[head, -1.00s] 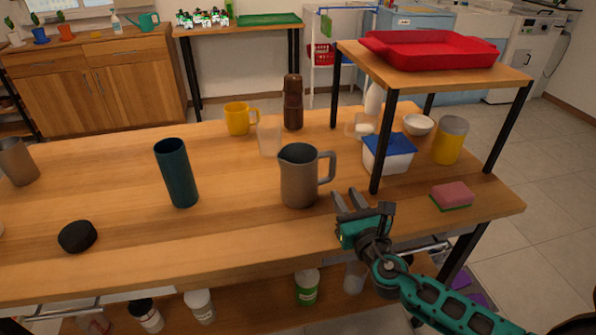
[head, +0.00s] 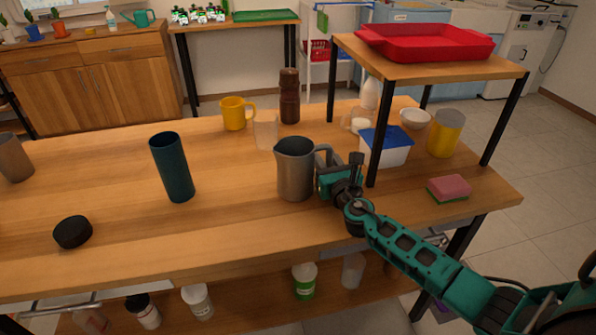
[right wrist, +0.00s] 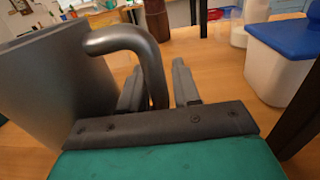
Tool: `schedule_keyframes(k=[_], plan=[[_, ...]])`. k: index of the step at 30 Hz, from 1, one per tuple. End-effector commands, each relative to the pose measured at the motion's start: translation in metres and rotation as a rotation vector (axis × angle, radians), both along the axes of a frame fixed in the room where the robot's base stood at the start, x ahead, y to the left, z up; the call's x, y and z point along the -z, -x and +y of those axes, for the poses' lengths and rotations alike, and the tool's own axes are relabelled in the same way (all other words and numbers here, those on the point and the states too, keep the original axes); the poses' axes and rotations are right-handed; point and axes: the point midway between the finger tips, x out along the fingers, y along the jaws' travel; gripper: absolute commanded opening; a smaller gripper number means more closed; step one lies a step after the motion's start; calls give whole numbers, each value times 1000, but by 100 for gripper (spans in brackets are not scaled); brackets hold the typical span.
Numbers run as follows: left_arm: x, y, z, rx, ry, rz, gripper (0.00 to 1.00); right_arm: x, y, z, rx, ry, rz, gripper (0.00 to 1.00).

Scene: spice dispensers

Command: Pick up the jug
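The grey metal jug (head: 294,170) stands upright near the middle of the wooden table in the head view, its handle (head: 325,160) facing right. In the right wrist view the jug's body (right wrist: 62,85) fills the left side and its handle (right wrist: 140,52) comes down between my fingers. My right gripper (head: 326,166) is at the handle in the head view. In the right wrist view the right gripper (right wrist: 158,90) is open, one finger on each side of the handle, with a visible space on the right side. My left gripper is not in view.
A black shelf post (head: 378,135) and a blue-lidded white container (head: 386,148) stand close right of my right gripper. A dark teal cup (head: 172,168) stands left of the jug. A clear glass (head: 265,132) and brown bottle (head: 289,98) stand behind it.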

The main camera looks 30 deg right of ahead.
Motion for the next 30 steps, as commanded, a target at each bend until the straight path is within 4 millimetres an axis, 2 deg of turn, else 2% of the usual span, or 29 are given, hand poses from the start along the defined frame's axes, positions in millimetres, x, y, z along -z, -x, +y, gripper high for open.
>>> schedule_keyframes(k=[7, 17, 30], plan=[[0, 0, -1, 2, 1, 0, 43, 0, -1, 0, -1, 0, 1, 31], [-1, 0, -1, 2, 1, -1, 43, 0, -1, 0, 0, 0, 0, 0], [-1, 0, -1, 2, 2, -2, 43, 0, -1, 0, 0, 0, 1, 0]])
